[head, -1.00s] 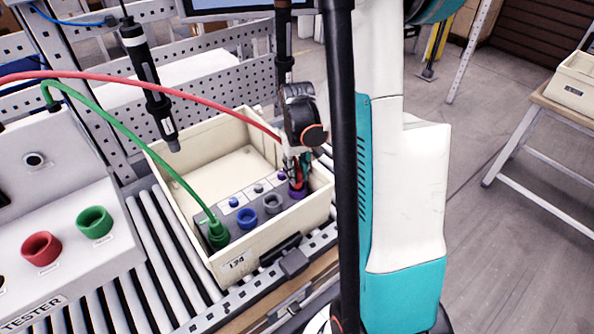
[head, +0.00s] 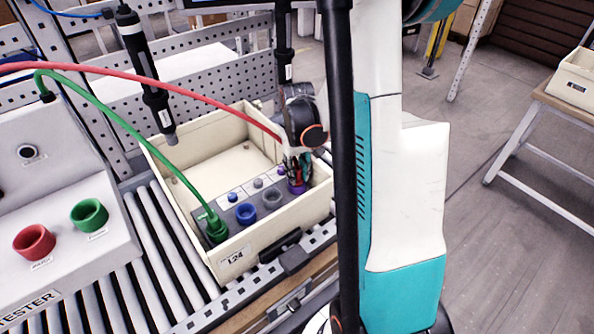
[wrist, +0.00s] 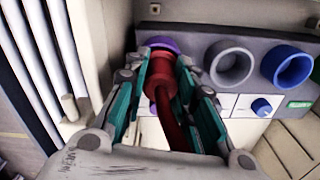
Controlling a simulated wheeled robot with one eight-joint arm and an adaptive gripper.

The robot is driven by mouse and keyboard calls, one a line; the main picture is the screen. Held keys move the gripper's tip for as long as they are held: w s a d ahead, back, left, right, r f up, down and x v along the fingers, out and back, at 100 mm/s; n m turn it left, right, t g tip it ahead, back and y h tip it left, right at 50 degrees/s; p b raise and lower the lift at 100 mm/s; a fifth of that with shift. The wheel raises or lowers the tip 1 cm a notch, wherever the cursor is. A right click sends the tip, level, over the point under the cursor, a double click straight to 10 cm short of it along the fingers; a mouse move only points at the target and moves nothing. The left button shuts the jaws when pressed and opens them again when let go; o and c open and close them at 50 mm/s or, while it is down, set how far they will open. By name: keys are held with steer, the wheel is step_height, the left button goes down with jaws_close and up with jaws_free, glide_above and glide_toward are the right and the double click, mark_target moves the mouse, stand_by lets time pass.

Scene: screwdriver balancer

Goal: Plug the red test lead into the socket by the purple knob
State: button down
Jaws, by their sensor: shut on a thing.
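My gripper (head: 298,165) is at the far right end of the grey panel in the crate. In the wrist view my gripper (wrist: 165,95) has its teal-lined fingers shut on the red plug (wrist: 162,72) of the red test lead (head: 150,82). The plug's tip is at the purple-ringed socket (wrist: 160,43), which also shows in the head view (head: 297,187). The plug hides the socket's opening, so I cannot tell how deep it sits. The purple knob (head: 281,171) is beside that socket. The red lead arcs left from my gripper.
A green lead's plug (head: 216,229) stands in the panel's left end. Blue (head: 246,213) and grey (head: 272,197) sockets lie between. The crate wall (head: 240,255) surrounds the panel.

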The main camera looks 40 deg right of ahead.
mark_target(296, 169)
steer(key=shift+f, duration=0.2)
steer(key=c, duration=1.2)
jaws_free()
steer(key=shift+c, duration=0.2)
steer(key=shift+r, duration=0.1)
step_height(296, 169, up, 12)
steer(key=shift+a, duration=0.1)
